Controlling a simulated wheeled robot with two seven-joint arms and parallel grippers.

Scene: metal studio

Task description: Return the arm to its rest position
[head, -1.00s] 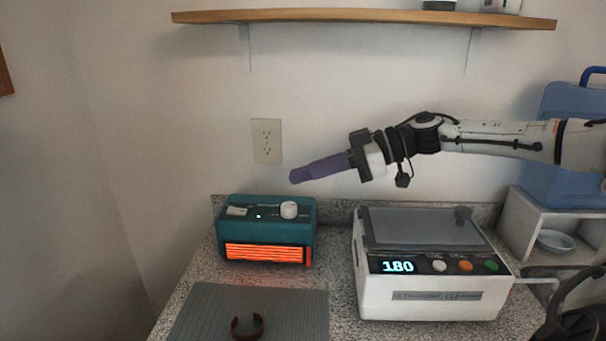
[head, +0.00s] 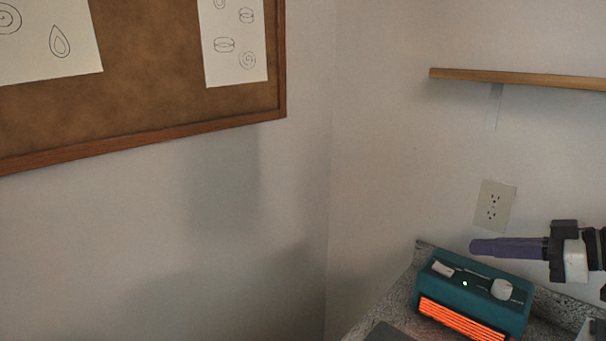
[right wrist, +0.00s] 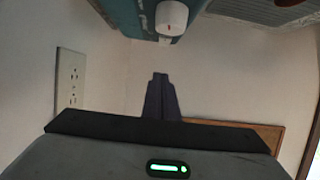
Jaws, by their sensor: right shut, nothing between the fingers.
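My right gripper (head: 478,247) comes in from the right edge of the head view, its purple fingers together and pointing left. It is held in the air above and behind the teal heater (head: 475,302), apart from it. In the right wrist view the shut fingers (right wrist: 160,80) show in the middle with nothing between them. The heater's underside-up edge and white knob (right wrist: 170,18) show at the top of that view. My left gripper is in neither view.
The teal heater glows orange on a speckled counter (head: 395,295). A wall outlet (head: 494,205) is behind the gripper. A wooden shelf (head: 520,78) is above. A framed corkboard (head: 150,90) hangs on the left wall. The space left of the gripper is clear.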

